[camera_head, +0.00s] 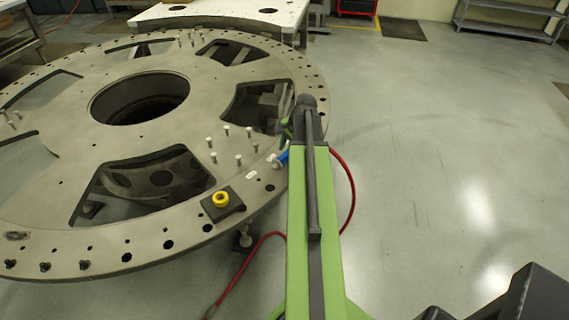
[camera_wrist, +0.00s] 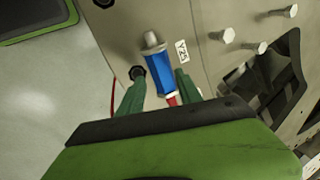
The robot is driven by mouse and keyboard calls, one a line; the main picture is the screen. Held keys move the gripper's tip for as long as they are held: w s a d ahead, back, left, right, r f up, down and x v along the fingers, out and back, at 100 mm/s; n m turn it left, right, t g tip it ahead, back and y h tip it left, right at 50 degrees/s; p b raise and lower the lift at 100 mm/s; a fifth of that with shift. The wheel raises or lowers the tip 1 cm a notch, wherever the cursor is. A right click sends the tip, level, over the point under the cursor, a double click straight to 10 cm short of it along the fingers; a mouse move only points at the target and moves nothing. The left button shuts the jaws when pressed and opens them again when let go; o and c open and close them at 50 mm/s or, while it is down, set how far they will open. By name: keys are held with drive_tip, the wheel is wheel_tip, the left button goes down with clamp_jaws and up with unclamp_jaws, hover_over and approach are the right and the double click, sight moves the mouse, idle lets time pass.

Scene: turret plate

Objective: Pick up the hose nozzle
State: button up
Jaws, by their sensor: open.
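The hose nozzle (camera_wrist: 158,72) is blue with a grey metal tip and a red hose end. In the wrist view it lies on the turret plate, near the rim, beside a white "Y25" label. My gripper (camera_wrist: 156,80) is open, with its green fingers on either side of the nozzle's lower part in the picture. I cannot tell whether they touch it. In the head view the nozzle (camera_head: 281,159) shows as a small blue piece at the plate's right edge, partly hidden by my arm. My gripper is mostly hidden there behind the arm.
The large round turret plate (camera_head: 120,226) has bolt holes and wide cutouts. Several upright bolts (camera_head: 238,158) stand near the nozzle. A red hose (camera_head: 349,190) hangs beside my arm. The floor at right is clear.

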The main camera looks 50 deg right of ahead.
sight(285, 156)
drive_tip(key=b+x, duration=0.3)
drive_tip(key=x, duration=0.1)
drive_tip(key=shift+w+d+f, duration=0.1)
drive_tip(key=shift+f, duration=0.3)
drive_tip(key=shift+r, duration=0.25)
drive_tip(key=shift+c, duration=0.4)
clamp_jaws()
